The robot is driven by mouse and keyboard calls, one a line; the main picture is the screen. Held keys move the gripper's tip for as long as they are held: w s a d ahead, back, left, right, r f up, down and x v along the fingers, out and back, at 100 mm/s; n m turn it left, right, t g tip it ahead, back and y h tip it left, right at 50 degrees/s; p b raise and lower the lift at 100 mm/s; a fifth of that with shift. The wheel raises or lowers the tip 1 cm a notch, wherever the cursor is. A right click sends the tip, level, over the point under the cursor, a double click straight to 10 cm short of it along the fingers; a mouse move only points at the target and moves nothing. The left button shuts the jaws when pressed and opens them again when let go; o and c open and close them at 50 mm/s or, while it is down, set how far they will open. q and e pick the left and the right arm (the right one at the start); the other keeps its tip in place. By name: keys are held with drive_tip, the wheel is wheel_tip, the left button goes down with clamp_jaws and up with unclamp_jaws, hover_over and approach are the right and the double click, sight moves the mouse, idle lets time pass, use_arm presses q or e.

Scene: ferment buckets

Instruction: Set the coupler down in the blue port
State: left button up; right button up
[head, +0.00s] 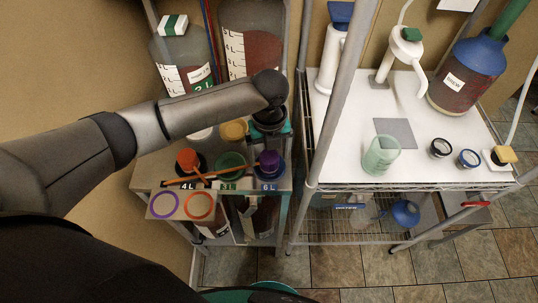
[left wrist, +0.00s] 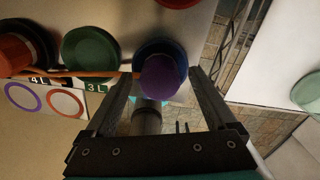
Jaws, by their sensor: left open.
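A purple rounded piece (head: 268,158), which looks like the coupler, is at the right end of the front row above the 6 L label. A dark blue round port (head: 270,172) shows around and below it. In the left wrist view the purple piece (left wrist: 161,76) overlaps the blue port (left wrist: 154,46); I cannot tell whether it is fully seated. An orange hose (head: 215,175) runs left from it. My left gripper (left wrist: 160,78) is open, with its fingers on either side of the purple piece, apart from it. My right gripper is not in view.
An orange-red cap (head: 187,158) and a green port (head: 230,161) stand left in the same row. A yellow cap (head: 234,130) is behind. A metal post (head: 334,90) and a white table (head: 340,155) with a greenish cup (head: 381,156) stand to the right.

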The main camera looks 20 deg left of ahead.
sight(269, 155)
use_arm(q)
wheel_tip(269, 155, up, 11)
drive_tip(key=shift+f+p, duration=0.15)
drive_tip(key=shift+p, duration=0.3)
idle(0.3)
